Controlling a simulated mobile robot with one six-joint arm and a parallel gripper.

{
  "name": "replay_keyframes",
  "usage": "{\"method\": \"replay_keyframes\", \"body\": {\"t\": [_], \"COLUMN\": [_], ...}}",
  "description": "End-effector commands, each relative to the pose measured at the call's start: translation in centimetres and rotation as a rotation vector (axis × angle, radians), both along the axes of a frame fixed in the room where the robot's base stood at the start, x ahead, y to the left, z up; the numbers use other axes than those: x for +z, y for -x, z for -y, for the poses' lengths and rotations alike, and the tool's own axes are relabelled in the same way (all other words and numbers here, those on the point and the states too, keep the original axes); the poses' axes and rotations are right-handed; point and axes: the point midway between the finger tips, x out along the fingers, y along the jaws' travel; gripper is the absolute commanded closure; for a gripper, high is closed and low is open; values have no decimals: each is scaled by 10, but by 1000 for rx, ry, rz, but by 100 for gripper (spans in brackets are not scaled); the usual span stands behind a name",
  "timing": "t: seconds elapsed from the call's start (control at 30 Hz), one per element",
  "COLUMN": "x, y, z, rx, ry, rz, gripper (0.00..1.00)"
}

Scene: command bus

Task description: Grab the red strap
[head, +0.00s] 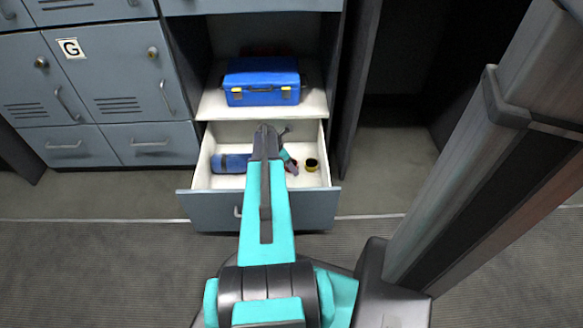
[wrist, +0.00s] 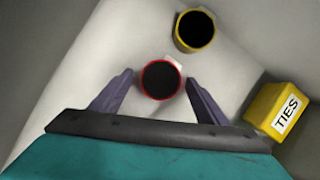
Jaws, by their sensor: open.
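The red strap (wrist: 160,98) shows in the wrist view as a small round roll with a red rim and a dark middle. It is on the pale drawer floor. My gripper (wrist: 159,82) is open, with one finger on each side of the red strap and a visible gap on both sides. I cannot tell how far the fingertips are above the drawer floor. In the head view my arm reaches into the open drawer (head: 226,137), and my gripper (head: 290,160) is partly hidden there. I cannot make out the red strap in that view.
A yellow-rimmed roll (wrist: 195,31) lies just beyond the red one. A yellow box marked TIES (wrist: 276,110) is at the right. A blue roll (head: 230,163) lies in the drawer's left side. A blue case (head: 262,82) stands on the shelf above.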

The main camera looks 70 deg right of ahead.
Motion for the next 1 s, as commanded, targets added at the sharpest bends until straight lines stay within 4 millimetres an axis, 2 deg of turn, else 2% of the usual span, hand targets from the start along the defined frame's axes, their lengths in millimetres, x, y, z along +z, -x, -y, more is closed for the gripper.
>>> {"method": "replay_keyframes", "body": {"t": [0.47, 0.53, 0.77, 1.0], "x": [1, 1, 1, 1], "y": [-1, -1, -1, -1], "z": [0, 0, 0, 0], "rx": [1, 1, 2, 2], "ry": [0, 0, 0, 0], "rz": [0, 0, 0, 0], "gripper": [32, 39, 77, 79]}}
